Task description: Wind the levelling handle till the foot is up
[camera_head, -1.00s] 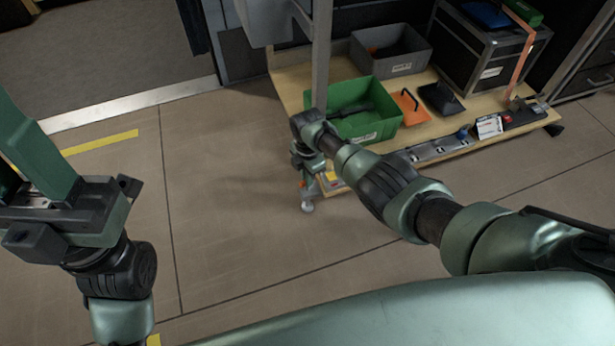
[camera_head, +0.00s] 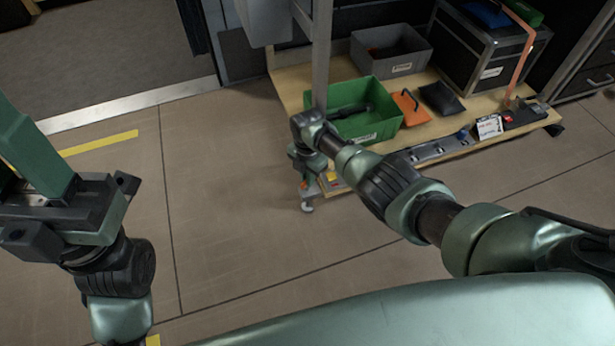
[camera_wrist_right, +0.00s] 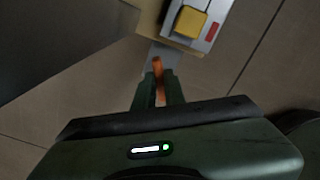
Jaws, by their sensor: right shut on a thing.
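The orange levelling handle (camera_wrist_right: 157,68) shows upright between the two fingers of my right gripper (camera_wrist_right: 159,90) in the right wrist view. The fingers are shut on it. In the head view my right gripper (camera_head: 308,180) is low at the bench's near left corner, and my wrist hides most of the handle. A small grey foot or castor (camera_head: 307,207) shows just below it at floor level; I cannot tell whether it touches the floor.
The low wooden bench (camera_head: 290,88) carries a green bin (camera_head: 378,130), a grey bin (camera_head: 405,68) and a black case (camera_head: 475,55). A yellow button (camera_wrist_right: 190,22) sits beside the handle. A grey post (camera_head: 320,55) rises close to my right wrist.

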